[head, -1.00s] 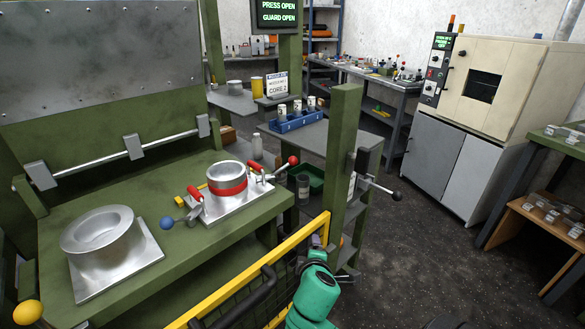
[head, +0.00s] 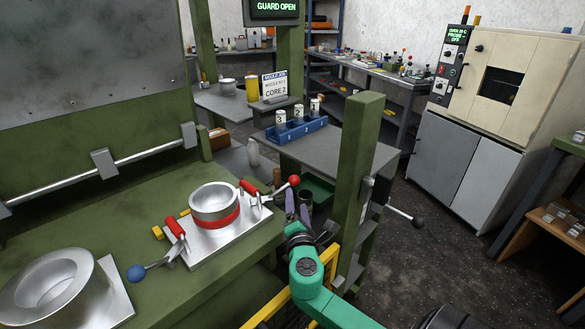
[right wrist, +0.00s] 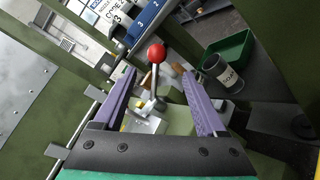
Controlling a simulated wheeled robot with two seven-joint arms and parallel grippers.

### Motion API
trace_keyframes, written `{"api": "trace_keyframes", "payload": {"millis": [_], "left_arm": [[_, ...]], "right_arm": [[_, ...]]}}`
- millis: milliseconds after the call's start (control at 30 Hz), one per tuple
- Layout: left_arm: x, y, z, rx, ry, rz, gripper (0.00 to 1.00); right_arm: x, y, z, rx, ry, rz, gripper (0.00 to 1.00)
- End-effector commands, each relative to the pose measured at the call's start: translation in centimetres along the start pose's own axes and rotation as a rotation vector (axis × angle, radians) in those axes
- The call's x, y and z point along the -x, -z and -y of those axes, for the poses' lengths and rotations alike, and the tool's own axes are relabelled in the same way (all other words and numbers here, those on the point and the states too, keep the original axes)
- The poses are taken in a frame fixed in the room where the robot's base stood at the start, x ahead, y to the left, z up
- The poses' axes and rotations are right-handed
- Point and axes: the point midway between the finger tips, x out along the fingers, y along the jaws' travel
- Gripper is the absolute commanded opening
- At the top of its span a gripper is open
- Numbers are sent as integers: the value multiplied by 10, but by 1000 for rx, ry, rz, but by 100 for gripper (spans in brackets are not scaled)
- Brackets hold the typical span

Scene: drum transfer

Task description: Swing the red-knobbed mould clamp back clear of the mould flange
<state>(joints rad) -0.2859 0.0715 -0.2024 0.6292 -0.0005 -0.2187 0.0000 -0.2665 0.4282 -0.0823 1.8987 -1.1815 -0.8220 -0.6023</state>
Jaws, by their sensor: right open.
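The red knob (head: 294,181) tops the clamp's lever at the right of the mould (head: 215,203), a silver cylinder with a red band. The mould stands on a bright square plate (head: 205,246) on the green press bed. The red knob (right wrist: 156,52) and its metal stem show upright in the right wrist view. My right gripper (head: 297,206) has purple fingers and is open just in front of the knob. In the right wrist view my open gripper (right wrist: 158,75) has the knob between its fingers in the picture; I see no contact. My left gripper is not in view.
A blue-knobbed lever (head: 137,273) is on the mould's left side. A second silver mould (head: 45,285) stands at lower left. A green post (head: 357,170) and yellow guard rail (head: 275,306) are close to my right arm. A green bin (right wrist: 232,52) and grey can (right wrist: 224,75) lie beyond.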

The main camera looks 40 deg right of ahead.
Motion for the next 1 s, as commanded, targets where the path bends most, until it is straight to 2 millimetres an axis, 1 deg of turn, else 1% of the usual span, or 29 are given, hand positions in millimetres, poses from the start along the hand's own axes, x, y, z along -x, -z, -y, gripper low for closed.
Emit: {"api": "trace_keyframes", "payload": {"millis": [67, 167, 300, 400, 533, 600, 700, 933, 967, 1000], "left_arm": [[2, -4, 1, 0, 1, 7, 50], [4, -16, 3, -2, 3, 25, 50], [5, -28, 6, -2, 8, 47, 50], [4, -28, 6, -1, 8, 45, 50], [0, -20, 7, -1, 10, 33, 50], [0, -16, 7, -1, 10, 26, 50], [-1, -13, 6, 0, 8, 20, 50], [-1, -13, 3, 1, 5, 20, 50], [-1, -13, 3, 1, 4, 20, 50], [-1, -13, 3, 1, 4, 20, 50]], "right_arm": [[-10, -1, -2, 0, -2, 1, 74], [-32, -2, -2, -1, -1, 4, 74], [-70, -2, -2, -1, -2, 5, 74], [-98, -2, -1, -2, 0, 5, 74], [-125, 0, 0, -2, 0, 3, 74], [-135, 0, 0, -2, 0, 2, 74], [-142, -1, 0, -3, 0, 2, 74], [-142, 0, 0, -2, 1, 0, 74], [-142, 0, 0, -2, 1, 0, 62], [-142, 0, 0, -2, 1, 0, 47]]}}
